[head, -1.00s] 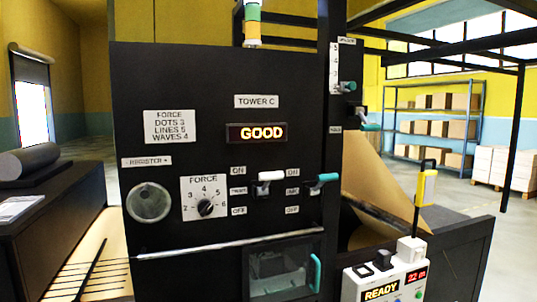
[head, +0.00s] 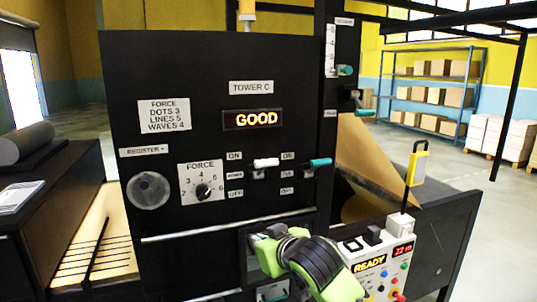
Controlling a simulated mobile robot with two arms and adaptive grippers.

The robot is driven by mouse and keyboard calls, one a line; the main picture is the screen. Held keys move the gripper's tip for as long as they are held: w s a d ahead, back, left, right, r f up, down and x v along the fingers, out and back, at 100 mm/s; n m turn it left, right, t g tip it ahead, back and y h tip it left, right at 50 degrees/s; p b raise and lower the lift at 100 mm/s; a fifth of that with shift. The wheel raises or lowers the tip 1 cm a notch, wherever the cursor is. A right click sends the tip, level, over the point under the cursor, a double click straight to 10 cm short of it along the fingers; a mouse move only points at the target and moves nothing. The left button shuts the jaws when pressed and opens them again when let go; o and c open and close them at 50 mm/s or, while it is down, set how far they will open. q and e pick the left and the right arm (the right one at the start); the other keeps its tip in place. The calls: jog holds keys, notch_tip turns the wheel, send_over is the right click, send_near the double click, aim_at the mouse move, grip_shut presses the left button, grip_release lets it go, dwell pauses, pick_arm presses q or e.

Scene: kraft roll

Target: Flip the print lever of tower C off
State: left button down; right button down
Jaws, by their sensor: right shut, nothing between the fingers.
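The tower C panel (head: 215,60) faces me, black, with a TOWER C label (head: 251,87) and a lit GOOD display (head: 250,119). Two levers sit below the display: one with a white handle (head: 266,163), one with a teal handle (head: 320,162). Both handles are level with the upper part of their ON/OFF scales, near ON. My right gripper (head: 268,247), green and black, is shut and empty below the levers, in front of the lower window. My left gripper is not in view.
A FORCE dial (head: 203,191) and a round register knob (head: 149,190) are left of the levers. A metal bar (head: 190,231) crosses below. A white READY box (head: 372,262) with buttons stands at lower right. Shelves with boxes (head: 432,92) are behind.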

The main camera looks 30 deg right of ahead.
jog(key=d+r+m+t+h, duration=0.1)
jog(key=d+r+t, duration=0.1)
jog(key=r, duration=0.9)
jog(key=w+d+r+m+t+h, duration=0.1)
jog(key=d+r, duration=0.3)
jog(key=r, duration=0.7)
jog(key=shift+d+t, duration=0.4)
jog(key=shift+t, duration=0.1)
jog(key=shift+w+r, duration=0.1)
jog(key=shift+w, duration=0.05)
jog(key=p, duration=0.5)
send_over(267, 160)
jog(key=shift+d+f, duration=0.1)
jog(key=shift+f, duration=0.1)
notch_tip(267, 160, down, 3)
jog(key=shift+r+p, duration=0.2)
jog(key=shift+p, duration=0.3)
jog(key=shift+s+f, duration=0.45)
jog(key=shift+f, duration=0.35)
